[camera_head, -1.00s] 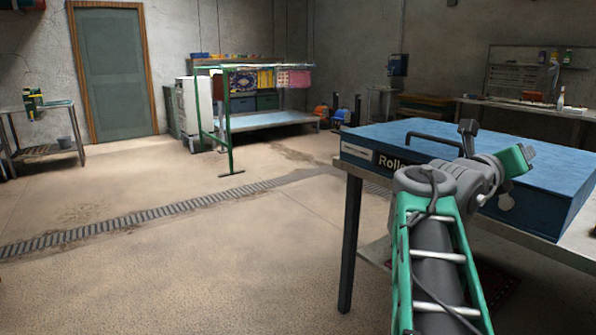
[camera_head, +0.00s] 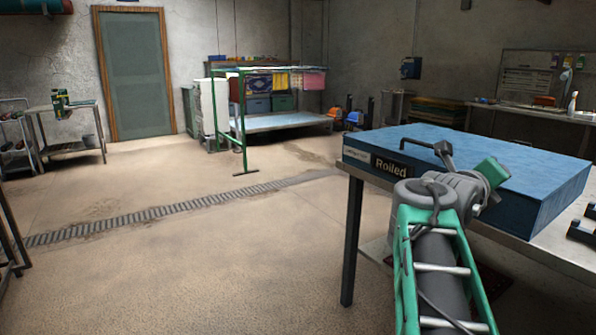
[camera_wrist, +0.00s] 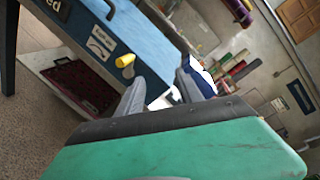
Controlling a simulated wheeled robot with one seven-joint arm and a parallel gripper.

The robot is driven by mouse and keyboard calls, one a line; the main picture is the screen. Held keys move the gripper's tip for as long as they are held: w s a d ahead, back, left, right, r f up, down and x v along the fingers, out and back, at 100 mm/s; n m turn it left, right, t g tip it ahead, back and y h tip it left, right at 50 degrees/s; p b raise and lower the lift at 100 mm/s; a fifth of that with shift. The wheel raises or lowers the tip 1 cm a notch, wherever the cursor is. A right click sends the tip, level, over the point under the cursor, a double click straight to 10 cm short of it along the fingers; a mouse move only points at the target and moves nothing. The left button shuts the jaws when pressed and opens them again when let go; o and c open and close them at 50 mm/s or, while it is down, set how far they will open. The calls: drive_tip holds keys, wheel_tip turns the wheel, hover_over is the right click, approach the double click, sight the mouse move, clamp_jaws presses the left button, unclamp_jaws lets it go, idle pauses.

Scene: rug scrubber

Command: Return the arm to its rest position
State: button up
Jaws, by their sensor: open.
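My arm is green and grey and is folded forward at the lower right of the head view. Its wrist end and gripper (camera_head: 468,163) show in front of a blue box, with a dark piece and a green block at the end. In the wrist view my gripper (camera_wrist: 162,92) is open, with a green body across the bottom and two greyish fingers apart. Nothing shows between them. A yellow piece (camera_wrist: 125,61) shows near the left finger; I cannot tell what it belongs to. The fingertips are partly hidden in the head view.
A red rug (camera_wrist: 85,75) lies on the table's lower shelf. A green rack (camera_head: 242,120) stands farther back. The floor (camera_head: 200,260) at left is clear, with a drain grate (camera_head: 150,213).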

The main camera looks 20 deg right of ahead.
drive_tip(key=w+a+f+n+t+y+p, duration=0.1)
drive_tip(key=w+a+n+y+p, duration=0.4)
drive_tip(key=a+n+p, duration=0.45)
drive_tip(key=w+a+f+n+t+y+p, duration=0.2)
drive_tip(key=w+a+n+y+p, duration=0.35)
drive_tip(key=a+n, duration=0.65)
drive_tip(key=s+a+f+n+g+y+p, duration=0.2)
drive_tip(key=s+a+n+p, duration=0.3)
drive_tip(key=a+n, duration=0.4)
drive_tip(key=s+a+f+n+g+y+p, duration=0.2)
drive_tip(key=s+a+n+p, duration=0.4)
drive_tip(key=a, duration=0.8)
drive_tip(key=n+y, duration=0.1)
drive_tip(key=n, duration=0.2)
drive_tip(key=shift+a+g+p, duration=0.25)
drive_tip(key=shift+g+p, duration=0.1)
drive_tip(key=shift+g, duration=0.05)
drive_tip(key=shift+d, duration=0.1)
